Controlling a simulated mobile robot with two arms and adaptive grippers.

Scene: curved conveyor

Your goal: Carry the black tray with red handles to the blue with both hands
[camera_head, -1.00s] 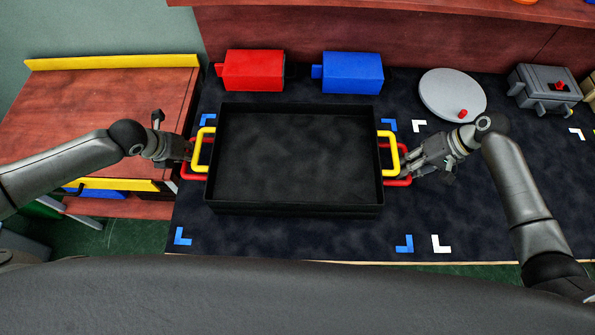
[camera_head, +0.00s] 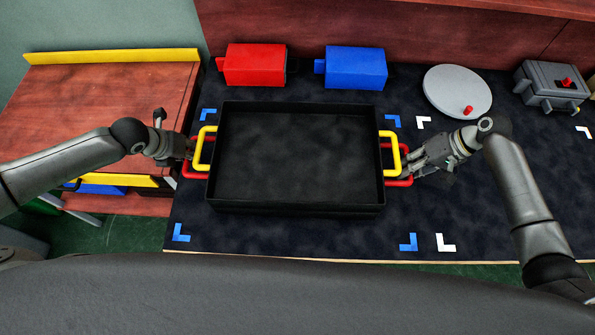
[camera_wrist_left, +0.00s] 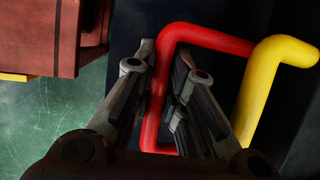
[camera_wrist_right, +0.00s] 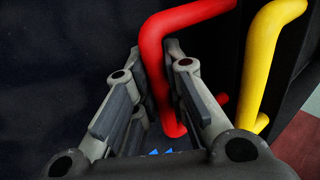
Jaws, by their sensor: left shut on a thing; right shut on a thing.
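The black tray (camera_head: 298,208) lies level over the dark table between the blue corner marks (camera_head: 181,232), (camera_head: 408,242), (camera_head: 393,121) and (camera_head: 207,115). It has a red handle and a higher yellow handle at each end. My left gripper (camera_head: 188,150) is shut on the left red handle (camera_head: 193,173), which passes between its fingers in the left wrist view (camera_wrist_left: 152,105). My right gripper (camera_head: 408,170) is shut on the right red handle (camera_head: 399,182), also seen in the right wrist view (camera_wrist_right: 152,60). I cannot tell whether the tray touches the table.
A red box (camera_head: 255,65) and a blue box (camera_head: 356,68) stand behind the tray. A grey disc (camera_head: 457,90) and a grey box (camera_head: 548,85) are at back right. White corner marks (camera_head: 445,243) bound free table on the right. A wooden table (camera_head: 100,105) stands at left.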

